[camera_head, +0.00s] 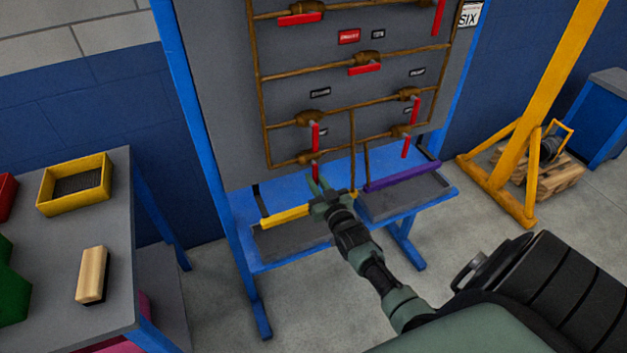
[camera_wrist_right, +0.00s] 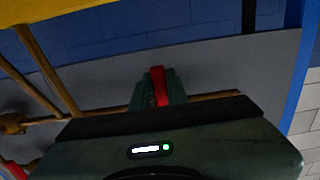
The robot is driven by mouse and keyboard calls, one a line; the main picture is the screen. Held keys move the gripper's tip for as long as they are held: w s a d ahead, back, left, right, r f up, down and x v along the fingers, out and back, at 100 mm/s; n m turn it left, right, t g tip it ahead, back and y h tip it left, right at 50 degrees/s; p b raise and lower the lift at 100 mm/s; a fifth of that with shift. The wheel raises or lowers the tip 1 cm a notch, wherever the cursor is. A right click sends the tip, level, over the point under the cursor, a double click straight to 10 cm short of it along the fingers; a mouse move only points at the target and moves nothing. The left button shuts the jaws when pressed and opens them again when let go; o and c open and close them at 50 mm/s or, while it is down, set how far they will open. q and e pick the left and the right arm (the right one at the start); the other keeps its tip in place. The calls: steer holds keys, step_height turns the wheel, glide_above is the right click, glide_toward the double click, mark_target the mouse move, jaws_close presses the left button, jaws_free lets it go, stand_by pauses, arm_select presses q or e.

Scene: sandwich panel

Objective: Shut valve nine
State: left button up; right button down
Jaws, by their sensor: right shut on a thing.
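Several brass valves with red handles sit on copper pipes across a grey panel (camera_head: 225,100). My right gripper (camera_head: 317,184) reaches the lowest left valve (camera_head: 308,158) and is shut on its red handle (camera_head: 316,168), which hangs down across the pipe. In the right wrist view the red handle (camera_wrist_right: 159,86) stands between the two green fingers. The small labels are too small to read, so I cannot tell by number which valve this is. My left gripper is out of view.
Below the panel is a blue shelf with a yellow-edged tray (camera_head: 287,217) and a purple-edged tray (camera_head: 402,176). A grey table (camera_head: 112,228) at left holds a yellow bin (camera_head: 75,184) and a wooden brush-like block (camera_head: 92,272). A yellow hoist (camera_head: 548,100) stands right.

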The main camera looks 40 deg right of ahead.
steer(key=shift+f, duration=0.1)
stand_by(0.3)
steer(key=c, duration=1.4)
jaws_free()
steer(key=shift+d, duration=0.1)
steer(key=v, duration=0.8)
